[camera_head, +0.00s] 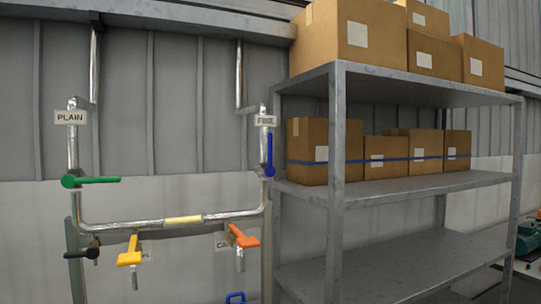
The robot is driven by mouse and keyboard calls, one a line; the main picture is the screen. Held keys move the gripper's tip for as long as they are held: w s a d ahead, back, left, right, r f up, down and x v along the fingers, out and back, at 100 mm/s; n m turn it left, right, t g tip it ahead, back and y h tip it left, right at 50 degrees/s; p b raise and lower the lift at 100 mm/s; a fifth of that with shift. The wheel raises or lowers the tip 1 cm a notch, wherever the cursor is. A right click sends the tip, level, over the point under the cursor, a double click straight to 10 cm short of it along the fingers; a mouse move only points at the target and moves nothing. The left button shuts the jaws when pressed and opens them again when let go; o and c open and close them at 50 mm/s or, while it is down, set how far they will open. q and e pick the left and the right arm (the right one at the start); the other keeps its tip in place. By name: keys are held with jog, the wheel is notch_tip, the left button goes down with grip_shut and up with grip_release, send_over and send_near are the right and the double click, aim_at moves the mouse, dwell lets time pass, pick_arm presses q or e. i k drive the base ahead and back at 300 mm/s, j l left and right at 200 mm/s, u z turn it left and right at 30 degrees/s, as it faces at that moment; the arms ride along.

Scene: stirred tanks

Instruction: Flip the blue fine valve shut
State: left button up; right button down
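The blue fine valve (269,154) is on the right vertical pipe of the pipe frame, just left of the shelf rack. Its blue handle stands upright, in line with the pipe, with its pivot at the lower end. A white label (265,121) above it appears to read FINE. Neither of my grippers is in view.
A green handle (95,181) lies level on the left pipe under a PLAIN label (69,118). Yellow (131,252), orange (243,237) and black (82,254) handles sit lower. A metal shelf rack (337,150) with cardboard boxes stands close on the right.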

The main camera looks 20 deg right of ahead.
aim_at(270, 151)
jog(key=k+l, duration=0.25)
jog(key=k, duration=0.25)
jog(key=z, duration=1.6)
